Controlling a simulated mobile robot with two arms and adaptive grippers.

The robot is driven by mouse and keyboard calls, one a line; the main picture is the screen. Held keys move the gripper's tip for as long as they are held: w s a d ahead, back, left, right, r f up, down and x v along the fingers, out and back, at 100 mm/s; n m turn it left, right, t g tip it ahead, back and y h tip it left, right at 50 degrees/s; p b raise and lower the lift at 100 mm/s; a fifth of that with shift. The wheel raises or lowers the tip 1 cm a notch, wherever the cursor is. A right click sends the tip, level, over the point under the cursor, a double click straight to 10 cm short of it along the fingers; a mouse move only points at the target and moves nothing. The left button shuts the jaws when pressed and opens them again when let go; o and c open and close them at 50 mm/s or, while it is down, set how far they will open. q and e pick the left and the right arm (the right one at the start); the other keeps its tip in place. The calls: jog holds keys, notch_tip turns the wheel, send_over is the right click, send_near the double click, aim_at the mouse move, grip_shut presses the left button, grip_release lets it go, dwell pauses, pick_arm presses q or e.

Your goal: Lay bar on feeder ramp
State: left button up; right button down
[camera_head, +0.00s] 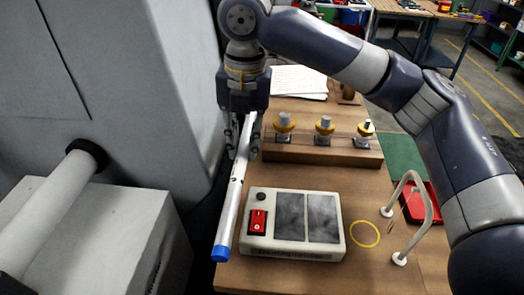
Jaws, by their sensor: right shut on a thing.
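The bar (231,200) is a long silver rod with a blue lower end. It slants down toward the front, left of the wooden bench. My right gripper (243,140) is shut on the bar near its upper end; the fingers hide part of it. The blue end hangs beside the bench's left edge, and I cannot tell whether it touches anything. I cannot tell for certain which part is the feeder ramp; a pale grey machine surface (95,240) with a white cylinder (50,205) is at lower left, apart from the bar. My left gripper is not in view.
On the bench (300,275) a box with a red switch (296,220) stands right of the bar. Behind it, a wooden rack (320,152) carries several yellow-collared holders. A white hoop (408,215) and red tray (420,205) are at right. A tall grey housing (130,80) is at left.

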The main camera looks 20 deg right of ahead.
aim_at(247, 174)
jog(key=shift+s+f+p, duration=0.2)
jog(key=shift+f+p, duration=0.2)
jog(key=shift+f, duration=1)
jog(key=shift+w+f+p, duration=0.1)
jog(key=shift+f+p, duration=0.2)
jog(key=shift+f, duration=1.1)
jog(key=c, duration=1.4)
grip_release()
jog(key=shift+f, duration=0.15)
jog(key=shift+c, duration=0.2)
